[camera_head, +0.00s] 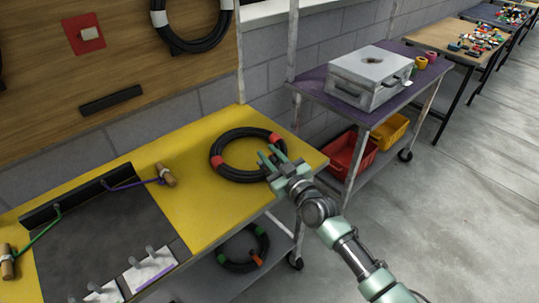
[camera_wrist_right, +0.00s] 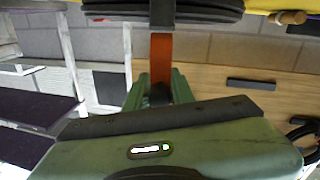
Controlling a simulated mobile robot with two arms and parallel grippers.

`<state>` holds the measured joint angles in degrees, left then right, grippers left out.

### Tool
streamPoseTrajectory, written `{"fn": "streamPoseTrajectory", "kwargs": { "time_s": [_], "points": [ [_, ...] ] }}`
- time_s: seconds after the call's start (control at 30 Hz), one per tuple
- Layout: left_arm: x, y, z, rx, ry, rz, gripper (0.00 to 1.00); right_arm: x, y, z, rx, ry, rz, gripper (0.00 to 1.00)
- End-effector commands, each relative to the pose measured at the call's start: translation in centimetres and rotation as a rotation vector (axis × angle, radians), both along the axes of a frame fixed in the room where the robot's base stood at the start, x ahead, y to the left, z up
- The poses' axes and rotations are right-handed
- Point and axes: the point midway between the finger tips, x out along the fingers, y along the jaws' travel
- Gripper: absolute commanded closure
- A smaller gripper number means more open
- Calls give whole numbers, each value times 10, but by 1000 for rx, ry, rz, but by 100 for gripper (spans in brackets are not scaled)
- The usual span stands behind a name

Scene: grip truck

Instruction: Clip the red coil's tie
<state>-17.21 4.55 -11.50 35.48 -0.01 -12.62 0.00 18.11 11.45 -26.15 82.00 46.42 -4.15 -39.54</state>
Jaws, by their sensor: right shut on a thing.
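The red coil (camera_head: 222,145) is a ring of black cable with red ties, lying flat on the right part of the yellow tabletop. One red tie (camera_head: 217,162) is on its left side and another (camera_head: 274,138) on its upper right. My right gripper (camera_head: 271,157) is at the coil's right side. In the right wrist view the coil (camera_wrist_right: 205,13) is at the top, and an orange-red tie strip (camera_wrist_right: 161,60) runs from it down between the green fingers (camera_wrist_right: 160,92). The gripper is shut on this strip. My left gripper is not in view.
A grey mat (camera_head: 110,240) on the yellow table (camera_head: 205,210) holds wooden-handled cords and white upright holders. Another coil (camera_head: 243,250) lies on the lower shelf. A purple cart (camera_head: 315,85) with a metal case (camera_head: 369,78) stands at right. Open floor lies right.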

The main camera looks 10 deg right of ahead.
Motion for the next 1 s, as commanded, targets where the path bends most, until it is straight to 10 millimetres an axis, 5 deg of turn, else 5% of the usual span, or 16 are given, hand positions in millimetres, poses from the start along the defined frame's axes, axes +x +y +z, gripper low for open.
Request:
{"fn": "streamPoseTrajectory", "kwargs": {
  "time_s": [0.8, 1.0],
  "points": [
    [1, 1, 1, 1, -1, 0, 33, 0, -1, -1, -9, 0, 0, 100],
    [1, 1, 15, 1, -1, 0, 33, 2, 0, 3, -23, 26, -1, 100]
  ]
}}
